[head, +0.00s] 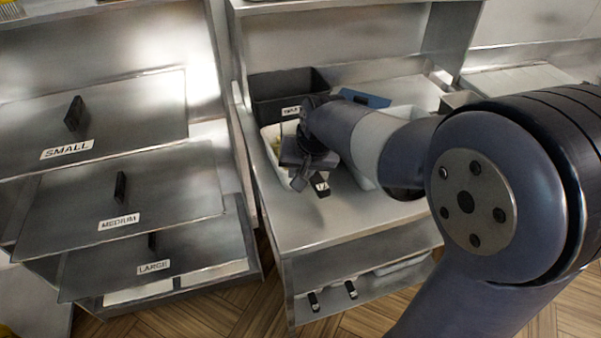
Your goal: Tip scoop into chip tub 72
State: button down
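A white tub (268,138) stands on the steel counter with a little yellowish content showing inside. A dark tag with partly covered white marks (322,186) shows at its front right; I cannot read a full number. My gripper (298,178) is over the tub, pointing down, and covers much of it. Its fingers are dark and small here, so I cannot tell whether they are open or shut. I cannot make out a scoop; it may be hidden by my gripper or arm.
A black bin (287,88) stands behind the tub, with a blue item (364,97) to its right. Another white container (405,113) is partly behind my arm. Steel drawers marked SMALL, MEDIUM and LARGE (180,215) are at left. The front counter (315,228) is clear.

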jog(key=shift+s+f+t+b, duration=0.3)
jog(key=shift+f+b, duration=0.4)
jog(key=shift+b, duration=0.2)
jog(key=shift+r+p, duration=1.3)
jog(key=shift+r, duration=0.4)
